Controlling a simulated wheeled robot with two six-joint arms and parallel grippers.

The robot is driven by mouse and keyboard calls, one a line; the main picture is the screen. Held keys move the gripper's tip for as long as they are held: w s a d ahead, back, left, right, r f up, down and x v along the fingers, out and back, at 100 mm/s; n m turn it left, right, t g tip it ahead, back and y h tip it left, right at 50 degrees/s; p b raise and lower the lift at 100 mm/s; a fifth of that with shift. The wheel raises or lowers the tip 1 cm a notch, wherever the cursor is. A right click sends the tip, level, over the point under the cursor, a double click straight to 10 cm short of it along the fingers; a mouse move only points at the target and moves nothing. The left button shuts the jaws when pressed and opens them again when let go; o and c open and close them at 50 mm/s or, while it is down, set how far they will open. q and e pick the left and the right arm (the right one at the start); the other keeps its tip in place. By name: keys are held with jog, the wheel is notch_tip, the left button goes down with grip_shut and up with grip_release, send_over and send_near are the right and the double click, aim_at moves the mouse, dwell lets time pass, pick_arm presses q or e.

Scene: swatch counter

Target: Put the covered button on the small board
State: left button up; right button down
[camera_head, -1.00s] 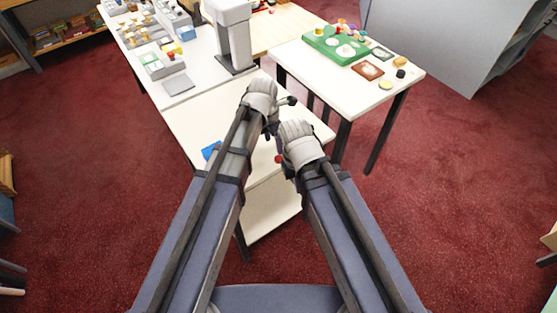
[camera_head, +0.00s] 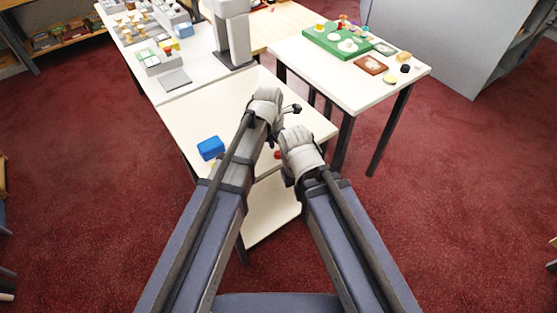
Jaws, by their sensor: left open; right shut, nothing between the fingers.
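I cannot tell for certain which thing is the covered button; small round pieces, one yellowish (camera_head: 390,78) and one black (camera_head: 404,69), lie beside the brown board. My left gripper (camera_head: 284,122) is open above the near white table, its dark fingers spread and partly hidden by its wrist. My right gripper (camera_head: 287,176) is shut and empty, lower and nearer, its fingertips mostly hidden. Both are well apart from the boards.
A blue block (camera_head: 210,147) and a small red thing (camera_head: 277,155) are by my arms at the near table (camera_head: 205,110). A green tray (camera_head: 322,45) with round pieces stands on the right table. A grey-white stand (camera_head: 232,40) rises at the back. A gap separates the tables.

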pick_arm(q)
jog(key=shift+f, duration=0.55)
jog(key=shift+r, duration=0.1)
grip_shut()
